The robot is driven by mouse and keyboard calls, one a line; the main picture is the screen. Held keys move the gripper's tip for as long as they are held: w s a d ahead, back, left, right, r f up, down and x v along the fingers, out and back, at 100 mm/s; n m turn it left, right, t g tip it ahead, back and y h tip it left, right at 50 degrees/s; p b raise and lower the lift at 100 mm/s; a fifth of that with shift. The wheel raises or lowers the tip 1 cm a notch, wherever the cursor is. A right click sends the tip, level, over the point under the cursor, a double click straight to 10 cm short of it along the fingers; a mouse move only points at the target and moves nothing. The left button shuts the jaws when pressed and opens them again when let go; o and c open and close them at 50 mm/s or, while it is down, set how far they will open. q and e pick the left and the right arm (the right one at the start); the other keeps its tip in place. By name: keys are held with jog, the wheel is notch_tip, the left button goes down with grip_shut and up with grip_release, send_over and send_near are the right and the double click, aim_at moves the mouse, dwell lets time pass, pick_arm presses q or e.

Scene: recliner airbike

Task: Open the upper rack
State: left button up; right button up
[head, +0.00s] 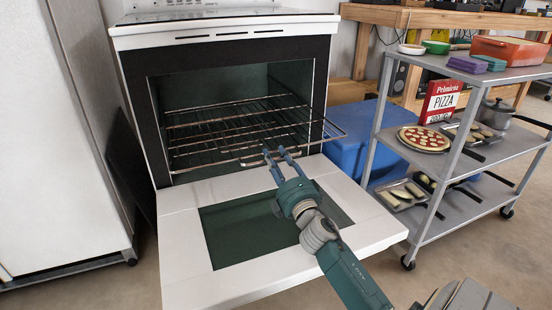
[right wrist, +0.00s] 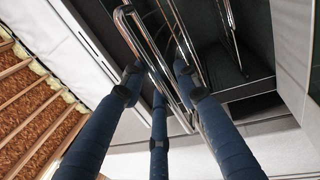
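The oven (head: 322,90) stands with its door (head: 180,245) folded down flat. Wire racks (head: 215,122) show inside. The front bar of one rack (head: 335,127) sticks out past the oven opening on the right. I cannot clearly separate the upper rack from a lower one. My right gripper (head: 275,151) is above the open door, at the rack's front edge. Its fingers are spread. In the right wrist view the fingers (right wrist: 158,85) are apart on both sides of the shiny rack bars (right wrist: 150,50); firm contact cannot be made out. My left gripper is out of view.
A grey wheeled cart (head: 470,140) with a pizza (head: 424,139), trays and a pot stands to the right. A blue bin (head: 350,150) is between it and the oven. A white cabinet (head: 60,130) stands at the left.

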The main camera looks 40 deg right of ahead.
jog(key=shift+r, duration=0.1)
jog(key=v, duration=1.2)
